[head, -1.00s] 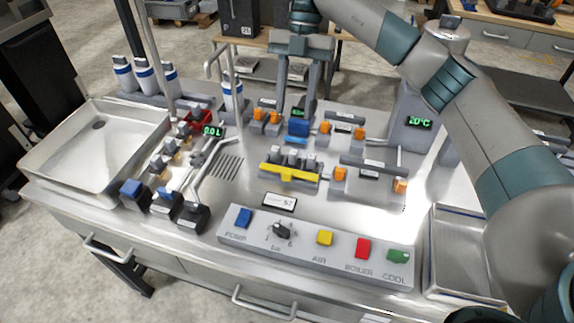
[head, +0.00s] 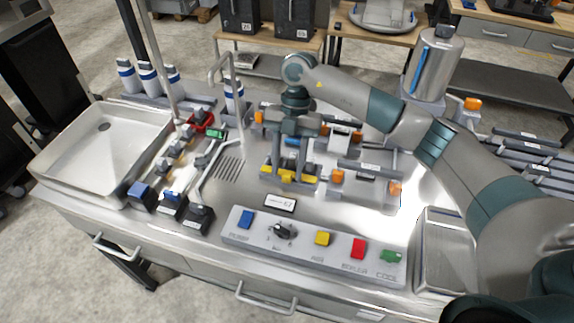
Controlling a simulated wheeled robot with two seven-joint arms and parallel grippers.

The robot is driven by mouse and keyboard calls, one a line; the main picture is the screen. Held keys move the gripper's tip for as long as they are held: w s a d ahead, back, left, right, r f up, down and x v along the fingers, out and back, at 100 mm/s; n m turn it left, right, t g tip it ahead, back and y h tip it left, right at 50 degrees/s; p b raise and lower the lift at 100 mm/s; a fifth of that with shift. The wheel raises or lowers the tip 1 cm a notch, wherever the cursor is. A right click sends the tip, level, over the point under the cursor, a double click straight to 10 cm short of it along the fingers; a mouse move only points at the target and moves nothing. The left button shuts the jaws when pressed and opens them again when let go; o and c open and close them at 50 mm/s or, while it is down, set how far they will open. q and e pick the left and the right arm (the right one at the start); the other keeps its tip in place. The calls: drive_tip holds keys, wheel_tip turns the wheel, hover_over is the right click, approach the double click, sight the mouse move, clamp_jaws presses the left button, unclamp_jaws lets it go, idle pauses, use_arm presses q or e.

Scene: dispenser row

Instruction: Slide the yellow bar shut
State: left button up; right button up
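The yellow bar (head: 309,179) lies across the front of a small grey block in the middle of the steel worktop. My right gripper (head: 289,179) points down over the bar, its two fingers apart along the bar's length. The fingers hide parts of the bar, and yellow shows between them and at both ends. I cannot tell whether the fingertips touch the bar. The grey parts behind the bar are mostly hidden by the gripper. My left gripper is not in view.
Orange-ended fixtures (head: 337,176) stand right of the bar. A bent pipe (head: 213,165) rises to the left. A button panel (head: 320,246) with blue, yellow, red and green buttons lies in front. A steel sink (head: 100,150) is at left.

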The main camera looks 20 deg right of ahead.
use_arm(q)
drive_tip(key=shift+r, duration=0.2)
use_arm(e)
drive_tip(key=shift+s+a+f, duration=0.15)
drive_tip(key=shift+s+f, duration=0.05)
drive_tip(key=shift+f, duration=0.35)
